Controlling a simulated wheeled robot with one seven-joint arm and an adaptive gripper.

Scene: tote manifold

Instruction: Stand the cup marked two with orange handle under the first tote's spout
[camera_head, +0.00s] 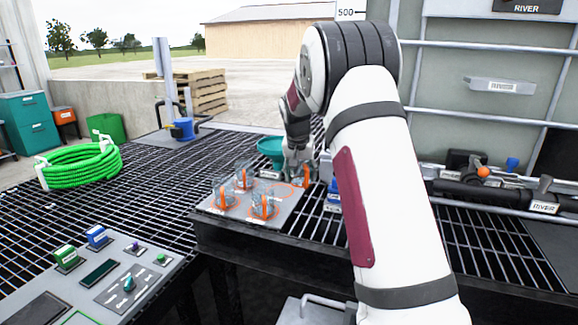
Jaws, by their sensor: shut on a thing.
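Clear cups with orange handles stand on a grey tray (285,213): one at the left (224,193), one behind it (243,176) and one in front (263,205). Another orange-handled cup (304,174) is at the tray's back right, at my gripper (298,170). My gripper is shut on this cup, pointing down. The number marks are too small to read, so I cannot tell which cup is marked two. Whether the held cup touches the tray is unclear. A tote (475,75) with metal bars stands at the right. My arm hides part of it and any spout there.
A black pipe with a valve (483,172) and a RIVER label runs along the right. A teal funnel (271,147) stands behind the tray. A green hose coil (78,166) and a control panel (110,275) are at the left. The grating between is mostly clear.

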